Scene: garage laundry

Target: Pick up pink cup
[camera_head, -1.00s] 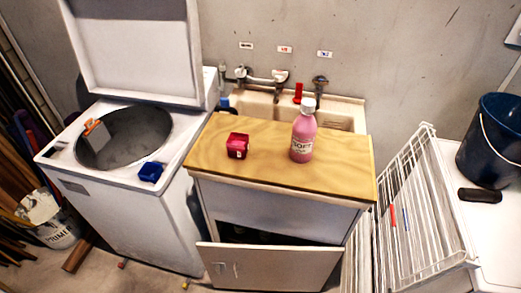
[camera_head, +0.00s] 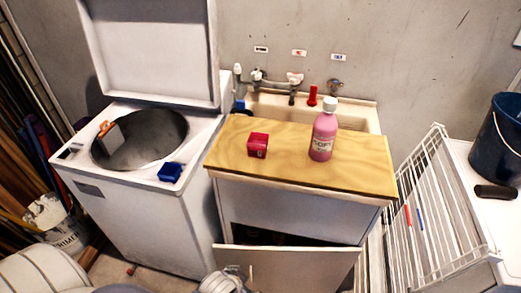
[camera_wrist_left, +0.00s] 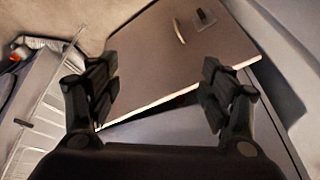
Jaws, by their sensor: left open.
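The pink cup (camera_head: 257,145) looks like a small square reddish-pink cup and sits on the left half of the wooden countertop (camera_head: 360,165). A pink bottle with a white cap (camera_head: 323,130) stands to its right, apart from it. My left gripper (camera_wrist_left: 160,88) shows in the left wrist view with its two black fingers spread and nothing between them. It faces a cabinet door, and the cup is not in that view. In the head view, parts of my left arm show at the bottom left, below the countertop. My right gripper is not in view.
A washing machine (camera_head: 150,215) with its lid up stands left, with a blue cup (camera_head: 170,172) on its front edge. The cabinet door (camera_head: 290,268) hangs open below the countertop. A sink (camera_head: 355,112) is behind, a white wire rack (camera_head: 435,200) to the right.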

